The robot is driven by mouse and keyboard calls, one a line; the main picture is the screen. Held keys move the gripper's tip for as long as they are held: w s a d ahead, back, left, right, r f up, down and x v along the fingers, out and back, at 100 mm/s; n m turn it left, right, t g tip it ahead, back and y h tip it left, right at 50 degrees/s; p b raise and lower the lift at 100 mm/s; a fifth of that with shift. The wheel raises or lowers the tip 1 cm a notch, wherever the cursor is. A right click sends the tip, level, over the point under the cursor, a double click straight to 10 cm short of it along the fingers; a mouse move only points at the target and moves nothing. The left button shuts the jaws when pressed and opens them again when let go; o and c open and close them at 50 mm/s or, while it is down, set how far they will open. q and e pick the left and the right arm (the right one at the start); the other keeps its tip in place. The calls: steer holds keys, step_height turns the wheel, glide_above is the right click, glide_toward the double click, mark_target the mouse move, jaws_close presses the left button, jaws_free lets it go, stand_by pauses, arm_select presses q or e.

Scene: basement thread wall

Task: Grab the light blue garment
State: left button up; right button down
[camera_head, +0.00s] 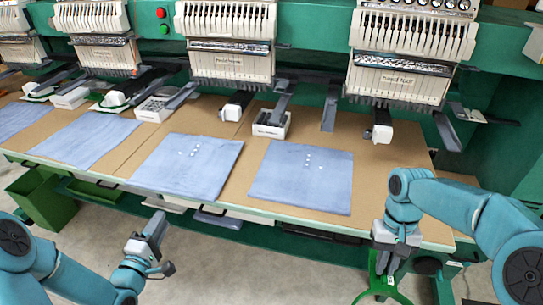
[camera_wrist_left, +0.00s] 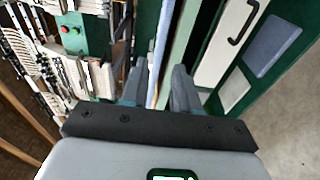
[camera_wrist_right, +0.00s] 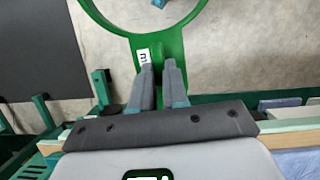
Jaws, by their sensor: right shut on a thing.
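Several light blue garments lie flat on the brown table. The nearest two are the right one (camera_head: 302,185) and the one left of it (camera_head: 187,170), both with small white marks. Two more (camera_head: 80,140) (camera_head: 20,118) lie farther left. My left gripper (camera_head: 157,225) is open and empty, in front of the table and apart from the garments; its fingers (camera_wrist_left: 158,88) stand apart in the left wrist view. My right gripper (camera_head: 384,262) is shut on a green hoop (camera_wrist_right: 165,45) with a white label, hanging in front of the table's right end.
White embroidery machine heads (camera_head: 232,45) overhang the table's back. A green bin (camera_head: 45,200) stands under the left end. The table's front edge (camera_head: 130,187) lies between my left gripper and the garments. The floor in front is open.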

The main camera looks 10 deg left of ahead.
mark_target(177, 195)
steer(key=shift+w+r+p, duration=0.1)
steer(key=shift+r+p, duration=0.25)
steer(key=shift+r, duration=0.05)
arm_select(q)
steer(key=w, duration=0.6)
steer(key=shift+r, duration=0.1)
arm_select(e)
steer(key=shift+r, duration=0.25)
arm_select(q)
steer(key=w+p, duration=0.1)
steer(key=w, duration=0.3)
steer(key=shift+w, duration=0.2)
arm_select(e)
steer(key=shift+r, duration=0.35)
arm_select(q)
jaws_close()
